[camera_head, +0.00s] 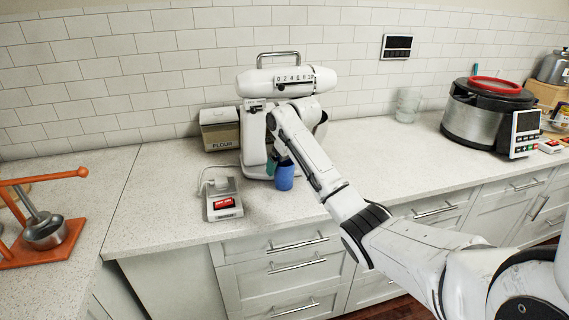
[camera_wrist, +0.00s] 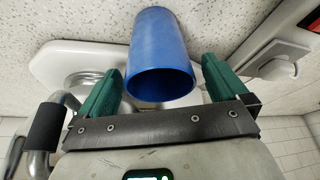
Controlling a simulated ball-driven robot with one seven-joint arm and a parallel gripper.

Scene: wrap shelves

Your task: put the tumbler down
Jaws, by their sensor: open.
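The blue tumbler (camera_head: 285,178) stands upright on the counter, by the front of the white mixer's base. In the wrist view the tumbler (camera_wrist: 160,40) shows with its round open end toward the camera. My gripper (camera_wrist: 161,68) is open, with one green finger on each side of the tumbler. A gap shows between the tumbler and the right finger; the left finger is close to it, and I cannot tell whether it touches. In the head view my arm partly hides the gripper and the mixer.
The white stand mixer (camera_head: 285,82) is right behind the tumbler. A small white scale-like device (camera_head: 222,200) stands to the left, and a flour box (camera_head: 219,135) behind. A clear glass (camera_head: 407,104) and a large cooker (camera_head: 484,112) are to the right. Counter (camera_head: 155,210) at the front left is clear.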

